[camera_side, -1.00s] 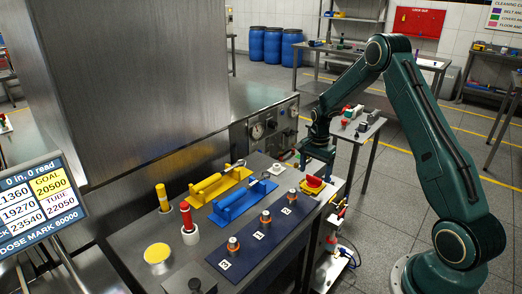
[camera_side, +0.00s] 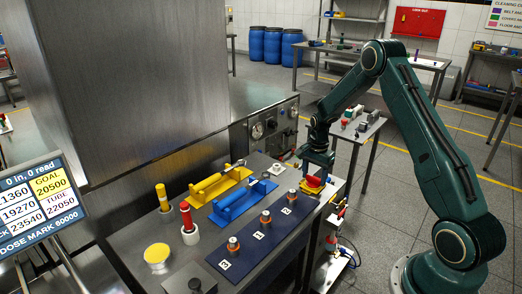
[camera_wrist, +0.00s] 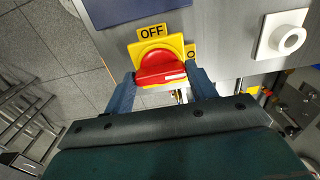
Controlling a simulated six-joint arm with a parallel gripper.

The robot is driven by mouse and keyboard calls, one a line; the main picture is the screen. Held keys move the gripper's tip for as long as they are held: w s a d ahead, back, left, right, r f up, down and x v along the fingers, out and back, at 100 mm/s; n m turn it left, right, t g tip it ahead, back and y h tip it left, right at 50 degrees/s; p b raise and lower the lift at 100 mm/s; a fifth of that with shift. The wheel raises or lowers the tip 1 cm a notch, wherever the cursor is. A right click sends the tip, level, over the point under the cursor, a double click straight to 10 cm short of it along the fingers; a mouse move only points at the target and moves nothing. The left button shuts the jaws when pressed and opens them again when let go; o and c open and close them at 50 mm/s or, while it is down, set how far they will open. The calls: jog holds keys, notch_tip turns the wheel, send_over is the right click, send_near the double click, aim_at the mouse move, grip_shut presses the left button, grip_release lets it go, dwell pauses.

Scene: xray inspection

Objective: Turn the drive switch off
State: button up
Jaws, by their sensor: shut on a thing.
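The drive switch is a red rotary knob (camera_wrist: 160,68) on a yellow plate (camera_wrist: 150,47). In the side view its yellow plate (camera_side: 311,189) shows at the right end of the bench top, below my gripper (camera_side: 319,164). In the wrist view my gripper (camera_wrist: 161,92) has one blue finger on each side of the knob and is shut on it. The knob's raised bar lies nearly crosswise in that view. An OFF label (camera_wrist: 151,32) sits above it. Another label (camera_wrist: 191,52) at the right is partly hidden.
A white square fitting with a round knob (camera_wrist: 283,38) is close to the switch. A gauge panel (camera_side: 270,122) stands behind.

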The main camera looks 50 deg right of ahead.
jog(key=shift+n, duration=0.5)
jog(key=n, duration=0.3)
jog(key=shift+n, duration=0.4)
jog(key=n, duration=1.3)
jog(key=o, duration=1)
